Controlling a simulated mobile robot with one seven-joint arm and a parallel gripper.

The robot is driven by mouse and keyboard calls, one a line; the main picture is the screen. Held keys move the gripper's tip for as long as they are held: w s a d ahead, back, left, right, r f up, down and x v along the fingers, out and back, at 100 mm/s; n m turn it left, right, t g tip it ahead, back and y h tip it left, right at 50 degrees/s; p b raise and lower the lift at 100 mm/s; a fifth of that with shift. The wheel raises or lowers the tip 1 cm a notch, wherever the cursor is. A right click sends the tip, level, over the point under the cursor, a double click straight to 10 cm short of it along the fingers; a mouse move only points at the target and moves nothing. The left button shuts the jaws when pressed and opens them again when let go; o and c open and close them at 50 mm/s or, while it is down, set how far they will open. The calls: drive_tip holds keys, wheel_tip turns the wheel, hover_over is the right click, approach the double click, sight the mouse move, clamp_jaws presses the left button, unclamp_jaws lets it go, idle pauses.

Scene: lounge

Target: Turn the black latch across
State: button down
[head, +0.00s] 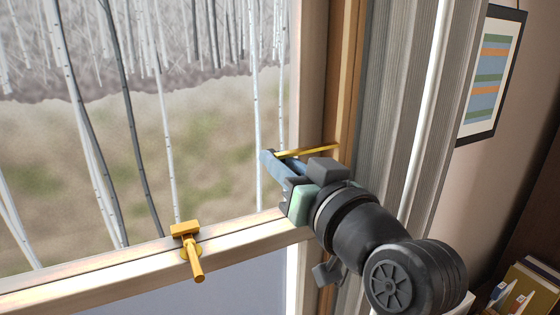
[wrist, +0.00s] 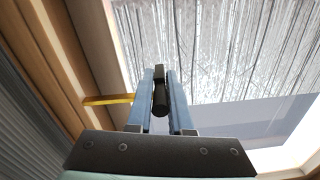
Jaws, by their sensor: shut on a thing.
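The black latch (wrist: 160,98) shows in the wrist view between the two blue fingers of my gripper (wrist: 160,78). The fingers are shut on it, one on each side, and its rounded end points toward the wrist camera. In the head view my gripper (head: 268,166) is at the right side of the window, in front of the glass near the upright frame. There the latch is hidden by the fingers and cannot be made out.
An orange latch (head: 187,240) sits on the window's lower rail to the left. A yellow bar (head: 318,151) sticks out from the upright frame beside my gripper; it also shows in the wrist view (wrist: 108,99). A grey curtain (head: 398,110) hangs close on the right.

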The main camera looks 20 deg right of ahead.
drive_tip(key=shift+f, duration=0.15)
drive_tip(key=c, duration=0.8)
unclamp_jaws()
drive_tip(key=shift+c, duration=0.2)
drive_tip(key=s+b, duration=0.3)
drive_tip(key=s, duration=1)
drive_tip(key=shift+d+b, duration=0.3)
drive_tip(key=shift+b, duration=0.1)
drive_tip(key=shift+w, duration=0.1)
drive_tip(key=w+a+r+t+h, duration=0.1)
drive_tip(key=w+a+r+t, duration=0.35)
drive_tip(key=a+r, duration=0.25)
drive_tip(key=s+a+r+n+t, duration=0.1)
drive_tip(key=s+a+r+t, duration=0.3)
drive_tip(key=a+r, duration=0.5)
drive_tip(key=shift+a+r+n+t, duration=0.3)
drive_tip(key=shift+a+t, duration=0.15)
drive_tip(key=shift+a, duration=0.7)
